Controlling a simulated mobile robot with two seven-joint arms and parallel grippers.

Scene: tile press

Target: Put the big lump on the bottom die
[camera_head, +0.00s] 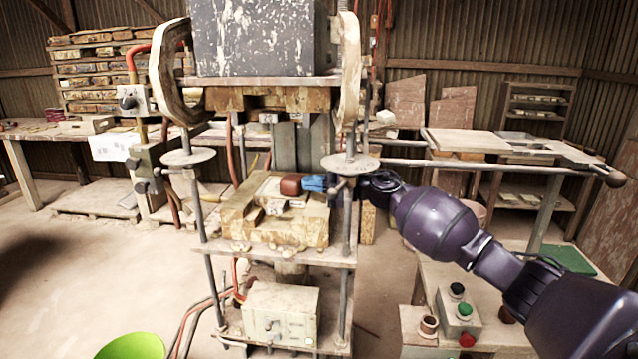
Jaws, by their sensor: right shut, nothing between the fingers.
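The reddish-brown lump (290,185) sits at the top of the bottom die (281,229), near its middle; whether its whole underside rests on it is hard to tell. My right gripper (306,184) reaches in from the right with its blue fingers at the lump's right side. The fingers are shut with nothing between them; whether they touch the lump I cannot tell. The upper die (268,98) hangs well above under the grey press block (262,40). My left gripper is not in view.
Press rods (348,228) stand on both sides of the die, and my right arm passes close to the right one. A control box with buttons (464,311) stands lower right. A green bowl (131,346) is at the lower left.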

